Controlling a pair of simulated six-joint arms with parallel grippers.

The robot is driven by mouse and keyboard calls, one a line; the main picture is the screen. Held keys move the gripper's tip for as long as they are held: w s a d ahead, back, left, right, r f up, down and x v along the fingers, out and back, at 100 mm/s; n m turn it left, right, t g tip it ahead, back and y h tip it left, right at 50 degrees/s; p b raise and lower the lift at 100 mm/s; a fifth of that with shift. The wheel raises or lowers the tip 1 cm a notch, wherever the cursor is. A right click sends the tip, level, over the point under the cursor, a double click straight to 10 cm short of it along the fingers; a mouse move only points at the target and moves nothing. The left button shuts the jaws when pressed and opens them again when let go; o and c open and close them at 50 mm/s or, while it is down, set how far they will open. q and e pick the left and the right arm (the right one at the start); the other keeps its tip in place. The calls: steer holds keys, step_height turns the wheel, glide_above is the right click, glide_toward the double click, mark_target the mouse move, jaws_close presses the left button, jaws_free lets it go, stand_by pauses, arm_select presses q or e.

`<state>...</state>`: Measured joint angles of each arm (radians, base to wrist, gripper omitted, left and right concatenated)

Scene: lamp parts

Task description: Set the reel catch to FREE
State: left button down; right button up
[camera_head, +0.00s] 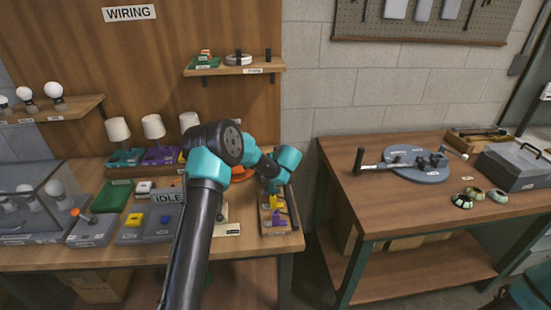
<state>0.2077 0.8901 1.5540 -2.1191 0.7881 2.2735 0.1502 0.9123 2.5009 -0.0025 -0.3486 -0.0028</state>
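An orange rounded part (243,174), possibly the reel, shows behind my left arm on the left bench. The arm covers most of it. I cannot make out the reel catch or its setting. My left arm rises from the bottom, bends at the elbow and reaches right. My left gripper (276,188) points down above the back of a narrow tray (283,227) at the bench's right end. Its fingers are too small and hidden to tell whether they are open or shut. My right gripper is not in view.
The tray holds yellow and purple parts (277,204). A gap separates this bench from the right bench, which bears a round blue-grey fixture (415,174) and a grey case (515,165).

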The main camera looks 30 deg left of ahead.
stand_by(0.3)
arm_select(q)
steer(key=c, duration=0.8)
jaws_free()
steer(key=shift+c, duration=0.2)
steer(key=shift+d, duration=0.1)
steer(key=v, duration=1.7)
steer(key=shift+s, duration=0.2)
steer(key=shift+d, duration=0.1)
